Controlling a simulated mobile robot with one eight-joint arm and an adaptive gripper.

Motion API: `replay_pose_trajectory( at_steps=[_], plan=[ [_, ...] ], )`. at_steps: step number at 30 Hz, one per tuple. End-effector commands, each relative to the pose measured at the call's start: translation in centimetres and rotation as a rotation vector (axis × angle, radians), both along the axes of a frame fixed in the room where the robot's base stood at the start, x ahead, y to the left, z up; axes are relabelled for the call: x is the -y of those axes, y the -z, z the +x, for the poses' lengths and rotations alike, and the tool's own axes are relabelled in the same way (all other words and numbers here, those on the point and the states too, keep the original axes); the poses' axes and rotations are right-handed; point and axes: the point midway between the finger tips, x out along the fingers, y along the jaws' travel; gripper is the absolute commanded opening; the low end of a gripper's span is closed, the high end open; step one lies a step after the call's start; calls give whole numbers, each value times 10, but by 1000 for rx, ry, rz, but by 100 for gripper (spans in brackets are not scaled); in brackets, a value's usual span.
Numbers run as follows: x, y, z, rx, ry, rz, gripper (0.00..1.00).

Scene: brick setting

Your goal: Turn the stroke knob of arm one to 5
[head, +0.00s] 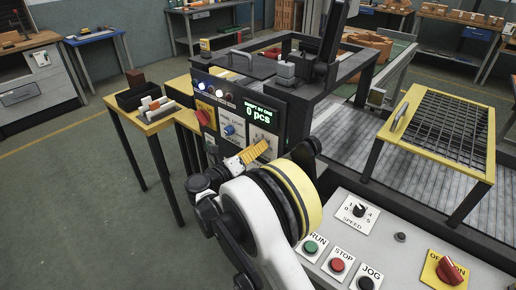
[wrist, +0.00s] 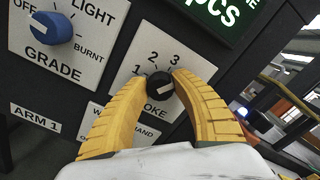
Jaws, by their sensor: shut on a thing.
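The black stroke knob (wrist: 160,86) sits on a white plate in the wrist view, with 1, 2 and 3 showing around it. The higher numbers are hidden behind the right finger. A short pale line on the knob runs at a slant, but I cannot tell which number it marks. My gripper (wrist: 160,84) has its two yellow fingers closed on the knob's sides. An "ARM 1" label (wrist: 36,117) is at the lower left of the panel.
A blue grade knob (wrist: 51,28) is left of the stroke plate. A display (head: 258,112) reading "0 pcs" is above. A red knob on a yellow plate (head: 204,115) is at the panel's left. A console with a speed knob (head: 359,210) and push buttons stands at the lower right.

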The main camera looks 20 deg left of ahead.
Motion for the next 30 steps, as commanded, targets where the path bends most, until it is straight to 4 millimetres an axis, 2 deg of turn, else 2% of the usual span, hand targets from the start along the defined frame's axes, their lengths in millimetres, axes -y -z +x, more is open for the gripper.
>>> replay_pose_trajectory(
  at_steps=[21, 30],
  plan=[
    [2, -2, 0, 258, -2, 617, 0],
    [2, -2, 0, 338, -3, 811, 0]
  ],
)
